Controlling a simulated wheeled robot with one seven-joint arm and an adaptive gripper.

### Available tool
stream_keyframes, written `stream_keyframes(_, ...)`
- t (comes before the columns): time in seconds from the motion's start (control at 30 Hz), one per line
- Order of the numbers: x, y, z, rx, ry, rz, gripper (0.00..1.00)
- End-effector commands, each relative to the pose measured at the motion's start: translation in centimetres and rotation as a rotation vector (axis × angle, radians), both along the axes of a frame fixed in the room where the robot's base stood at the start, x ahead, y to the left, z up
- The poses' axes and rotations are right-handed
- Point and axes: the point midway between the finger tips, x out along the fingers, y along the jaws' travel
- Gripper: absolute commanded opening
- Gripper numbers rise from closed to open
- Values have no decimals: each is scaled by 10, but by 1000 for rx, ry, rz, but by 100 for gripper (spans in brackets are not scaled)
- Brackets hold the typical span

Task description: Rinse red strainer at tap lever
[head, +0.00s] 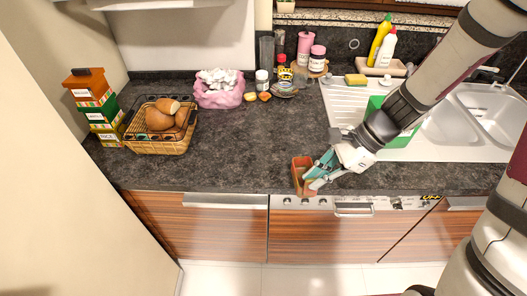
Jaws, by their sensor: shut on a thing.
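The red strainer (298,168) shows as a small reddish-brown, open-topped box shape at the front edge of the dark counter. My gripper (314,178) reaches in from the right and is shut on it. The fingers hide its right side, and I cannot tell whether it touches the counter. The tap lever is hard to make out; a small grey fitting (485,72) behind the sink may be part of the tap. The white sink (450,128) is at the right, partly hidden by my arm, well apart from the strainer.
A green board (402,138) stands beside the basin, partly behind my arm. Bottles (381,42), a sponge (355,79) and jars (305,46) line the back. A bread basket (157,147), pink bag (219,97) and stacked boxes (97,115) are left. The middle counter is clear.

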Motion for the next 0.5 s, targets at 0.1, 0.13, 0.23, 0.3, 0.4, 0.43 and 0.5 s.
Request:
stream_keyframes(0.1, -13, -4, -2, 0, 1, -92, 0)
stream_keyframes(0.13, -15, -4, -2, 1, 1, -107, 0)
stream_keyframes(0.23, -13, -4, -3, 2, 0, -129, 0)
stream_keyframes(0.3, -3, -2, -4, 2, -3, -131, 0)
stream_keyframes(0.4, 19, 2, -6, 3, -3, -127, 0)
stream_keyframes(0.43, 26, 4, -7, 3, -3, -127, 0)
stream_keyframes(0.5, 43, 7, -9, 4, -2, -127, 0)
